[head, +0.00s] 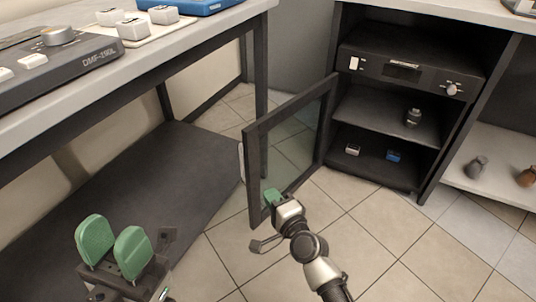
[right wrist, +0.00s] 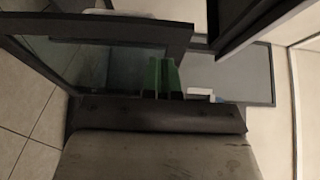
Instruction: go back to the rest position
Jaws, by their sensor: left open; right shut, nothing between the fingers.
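My left gripper (head: 114,246) is at the lower left of the head view, with its two green fingers apart and nothing between them. My right gripper (head: 273,197) is near the lower part of an open glass door (head: 252,180). In the right wrist view its green fingers (right wrist: 163,76) are together, with nothing seen held. The dark-framed door stands wide open from the black cabinet (head: 375,172). I cannot tell whether the right fingers touch the door; part of that gripper is hidden by its own wrist.
A workbench (head: 185,50) with a dark lower shelf (head: 150,165) stands at the left, with control boxes (head: 60,65) on top. Inside the cabinet are a dark jar (head: 412,117), a white item (head: 352,149) and a blue item (head: 393,155). Tiled floor (head: 380,230) is clear at right front.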

